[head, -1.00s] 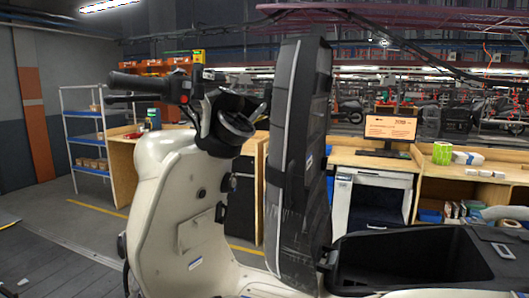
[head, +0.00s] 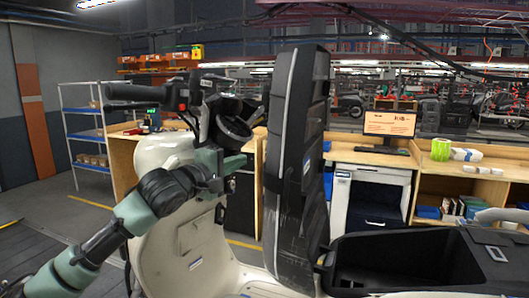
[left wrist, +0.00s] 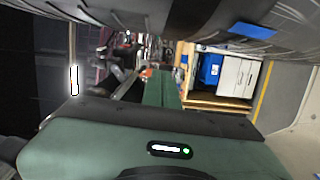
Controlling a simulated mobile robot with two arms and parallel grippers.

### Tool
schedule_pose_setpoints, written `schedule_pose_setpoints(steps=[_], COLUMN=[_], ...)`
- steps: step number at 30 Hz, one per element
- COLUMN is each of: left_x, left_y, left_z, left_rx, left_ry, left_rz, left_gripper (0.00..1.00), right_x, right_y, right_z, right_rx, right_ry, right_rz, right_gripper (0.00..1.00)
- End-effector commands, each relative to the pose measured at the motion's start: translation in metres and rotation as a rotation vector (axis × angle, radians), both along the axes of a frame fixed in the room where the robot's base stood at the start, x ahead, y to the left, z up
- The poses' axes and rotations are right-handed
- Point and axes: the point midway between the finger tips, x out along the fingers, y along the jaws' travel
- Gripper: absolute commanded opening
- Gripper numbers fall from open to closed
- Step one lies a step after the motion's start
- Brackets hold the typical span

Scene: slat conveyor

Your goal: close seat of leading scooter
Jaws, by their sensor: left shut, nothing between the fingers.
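The scooter (head: 155,235) is cream white and stands across the head view, its handlebar at the left. Its black seat (head: 290,150) is raised upright at the front of the dark open storage compartment (head: 400,260). The seat's dark underside or side also fills the top of the left wrist view (left wrist: 210,18). My left gripper (head: 236,163) is shut and empty, on the handlebar side of the seat, below the handlebar and close to the seat. Whether it touches the seat cannot be told. Its green fingers show in the left wrist view (left wrist: 162,88). My right gripper is not in view.
The handlebar (head: 150,95) and the round dark part beneath it are close above my left gripper. Behind the scooter stand wooden workbenches (head: 350,158) with a monitor (head: 389,124) and a blue shelf rack (head: 88,135). The space above the open compartment is clear.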

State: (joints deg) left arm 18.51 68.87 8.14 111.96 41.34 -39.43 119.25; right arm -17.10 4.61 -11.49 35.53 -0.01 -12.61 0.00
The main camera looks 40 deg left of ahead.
Motion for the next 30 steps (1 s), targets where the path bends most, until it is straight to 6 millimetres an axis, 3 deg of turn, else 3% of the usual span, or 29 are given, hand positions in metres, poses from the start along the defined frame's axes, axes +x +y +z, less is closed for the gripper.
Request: schedule_pose_setpoints(steps=[1, 11, 13, 18, 30], left_x=[0.007, 0.06, 0.062, 0.066, 0.068], left_y=[0.0, 0.001, -0.015, -0.032, -0.037], left_z=[0.006, 0.006, 0.003, 0.0, -0.003], left_rx=[-0.001, -0.001, 0.001, 0.003, 0.003], left_ry=[-0.002, -0.001, 0.0, 0.0, 0.001], left_rz=[-0.001, -0.002, -0.005, -0.003, 0.0], left_gripper=[0.0, 0.0, 0.0, 0.0, 0.0], right_x=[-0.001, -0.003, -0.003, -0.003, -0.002], right_y=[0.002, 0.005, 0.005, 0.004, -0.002], right_z=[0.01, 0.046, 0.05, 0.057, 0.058], right_rx=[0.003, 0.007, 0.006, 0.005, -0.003], right_ry=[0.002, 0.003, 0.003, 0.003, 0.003], right_rz=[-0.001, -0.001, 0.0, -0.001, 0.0], right_gripper=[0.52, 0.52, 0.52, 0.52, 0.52])
